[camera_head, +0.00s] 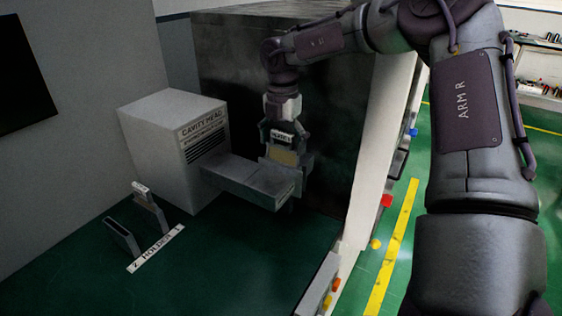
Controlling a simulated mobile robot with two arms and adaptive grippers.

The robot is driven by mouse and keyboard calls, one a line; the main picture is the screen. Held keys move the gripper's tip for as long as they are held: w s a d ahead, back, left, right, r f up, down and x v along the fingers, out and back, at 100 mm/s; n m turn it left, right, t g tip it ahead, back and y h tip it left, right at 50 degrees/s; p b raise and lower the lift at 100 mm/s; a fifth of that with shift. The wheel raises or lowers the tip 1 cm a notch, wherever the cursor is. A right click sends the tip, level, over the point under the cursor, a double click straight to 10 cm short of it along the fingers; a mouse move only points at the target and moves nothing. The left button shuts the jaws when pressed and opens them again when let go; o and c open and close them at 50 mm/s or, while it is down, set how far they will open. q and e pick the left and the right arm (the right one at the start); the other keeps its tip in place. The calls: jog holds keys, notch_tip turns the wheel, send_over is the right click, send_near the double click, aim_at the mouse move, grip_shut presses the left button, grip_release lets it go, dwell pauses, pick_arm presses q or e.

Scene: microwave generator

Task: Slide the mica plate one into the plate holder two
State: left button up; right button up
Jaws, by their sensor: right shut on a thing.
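My right gripper (286,150) is at the outer end of the grey waveguide arm, seen from above. It is shut on a tan plate (282,156), which looks like a mica plate. The plate is upright at the waveguide's end; whether it sits in a slot there or is clear of it, I cannot tell. Plate holder two (122,238) is the slim grey upright slot at the lower left, by the "2" of the label, and it looks empty. Beside it a second holder (152,212) has a pale-topped piece in it. My left gripper is not in view.
The white cavity head box (178,150) stands behind the holders, with the grey waveguide (248,181) jutting from it to the right. A holder label (157,249) lies before the holders. The green bench top (230,270) is clear in front. A white panel with coloured buttons borders it right.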

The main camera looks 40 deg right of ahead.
aim_at(283, 132)
jog(key=shift+r+p, duration=1)
jog(key=shift+r, duration=1)
